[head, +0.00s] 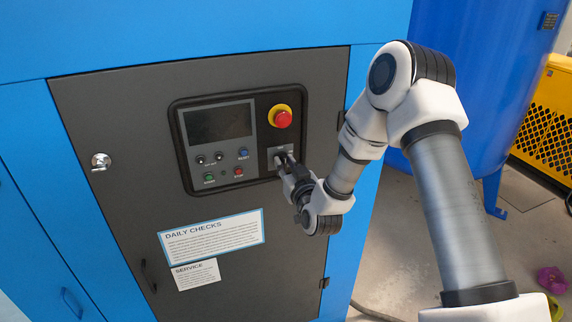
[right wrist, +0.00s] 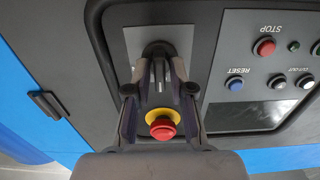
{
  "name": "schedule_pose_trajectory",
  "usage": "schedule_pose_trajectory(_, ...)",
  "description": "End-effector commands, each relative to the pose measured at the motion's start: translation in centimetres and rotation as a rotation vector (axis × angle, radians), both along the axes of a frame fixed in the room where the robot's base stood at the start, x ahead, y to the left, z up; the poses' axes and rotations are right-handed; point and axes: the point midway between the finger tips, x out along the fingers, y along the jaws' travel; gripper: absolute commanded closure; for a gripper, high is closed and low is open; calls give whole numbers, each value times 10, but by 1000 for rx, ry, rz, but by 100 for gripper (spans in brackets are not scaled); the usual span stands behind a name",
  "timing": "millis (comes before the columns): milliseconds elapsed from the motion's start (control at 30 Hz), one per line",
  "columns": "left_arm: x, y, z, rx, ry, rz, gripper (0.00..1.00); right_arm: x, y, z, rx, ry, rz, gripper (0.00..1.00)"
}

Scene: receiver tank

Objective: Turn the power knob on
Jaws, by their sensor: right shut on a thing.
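The power knob (right wrist: 158,72) sits on a light grey plate (right wrist: 181,38) on the dark control panel. In the right wrist view it is dark with a lighter ridge and stands between my fingers. My right gripper (head: 282,161) is shut on the knob, its fingers pointing at the panel. In the right wrist view the gripper (right wrist: 158,68) has one finger on each side of the knob. In the head view the fingers hide most of the knob and part of its plate. My left gripper is in no view.
A red emergency stop button (head: 283,118) on a yellow ring sits just above the knob. A screen (head: 218,123) and several small buttons lie to its left. A door lock (head: 101,161) and paper notices (head: 212,240) are on the cabinet door. A blue tank (head: 480,75) stands right.

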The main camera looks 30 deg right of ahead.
Motion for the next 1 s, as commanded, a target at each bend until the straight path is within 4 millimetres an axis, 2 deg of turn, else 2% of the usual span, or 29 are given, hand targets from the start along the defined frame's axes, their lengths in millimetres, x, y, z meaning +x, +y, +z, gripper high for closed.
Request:
schedule_pose_trajectory(367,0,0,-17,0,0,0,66,0,-1,-2,116,-32,-1,100)
schedule_pose_trajectory(1000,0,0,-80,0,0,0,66,0,-3,-5,668,-166,-1,100)
